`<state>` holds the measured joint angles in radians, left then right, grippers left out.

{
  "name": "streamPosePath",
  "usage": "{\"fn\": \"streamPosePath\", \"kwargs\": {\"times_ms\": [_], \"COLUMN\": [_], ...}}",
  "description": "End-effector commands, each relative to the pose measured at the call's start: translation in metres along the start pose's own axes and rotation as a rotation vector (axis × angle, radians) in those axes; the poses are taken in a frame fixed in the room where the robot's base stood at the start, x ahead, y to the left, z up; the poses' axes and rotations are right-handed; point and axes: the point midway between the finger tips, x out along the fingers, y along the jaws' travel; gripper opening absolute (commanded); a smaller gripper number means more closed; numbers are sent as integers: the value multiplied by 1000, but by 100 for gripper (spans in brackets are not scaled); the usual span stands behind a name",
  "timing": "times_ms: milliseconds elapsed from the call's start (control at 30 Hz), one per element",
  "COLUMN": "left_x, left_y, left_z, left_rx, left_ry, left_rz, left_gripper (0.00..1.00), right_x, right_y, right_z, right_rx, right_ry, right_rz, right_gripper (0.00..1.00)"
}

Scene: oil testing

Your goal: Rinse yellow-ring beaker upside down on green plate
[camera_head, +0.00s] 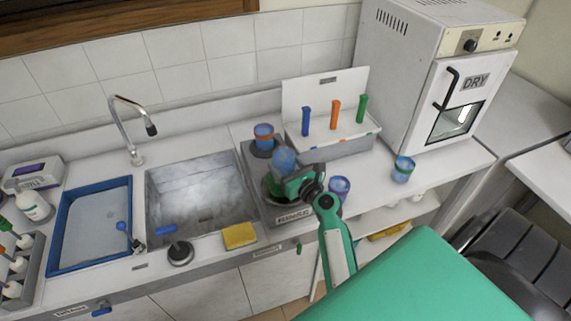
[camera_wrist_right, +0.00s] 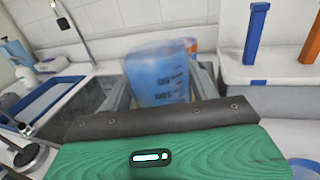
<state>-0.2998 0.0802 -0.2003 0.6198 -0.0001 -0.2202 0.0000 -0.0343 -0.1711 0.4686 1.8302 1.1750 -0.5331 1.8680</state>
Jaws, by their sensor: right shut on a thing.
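My right gripper (camera_head: 285,180) is shut on a translucent blue beaker (camera_head: 284,160), over the front part of the labelled grey station right of the sink. The beaker also shows in the right wrist view (camera_wrist_right: 158,75), with dark graduation marks, rising above the green gripper body. Its ring colour cannot be made out, and the gripper hides its lower part. A dark round part (camera_head: 270,190) of the station shows beside the gripper. The green plate cannot be told apart from my green gripper. My left gripper is not in view.
An orange-ringed beaker (camera_head: 263,134) stands at the station's back. Purple-ringed (camera_head: 339,187) and green-ringed (camera_head: 403,168) beakers stand to the right. The steel sink (camera_head: 205,205), yellow sponge (camera_head: 239,236), blue tray (camera_head: 92,215), coloured-stick rack (camera_head: 330,146) and white oven (camera_head: 445,95) surround the workspace.

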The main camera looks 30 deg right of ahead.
Motion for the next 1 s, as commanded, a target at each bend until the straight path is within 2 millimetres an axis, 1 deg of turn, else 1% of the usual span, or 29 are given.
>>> {"fn": "streamPosePath", "kwargs": {"times_ms": [600,1000], "left_x": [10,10], "left_y": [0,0], "left_z": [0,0], "left_rx": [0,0], "left_ry": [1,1], "left_rz": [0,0], "left_gripper": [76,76], "right_x": [0,0], "right_y": [0,0], "right_z": [-14,-13], "right_rx": [-1,0], "right_ry": [1,1], "right_rz": [0,0], "right_gripper": [38,38]}}
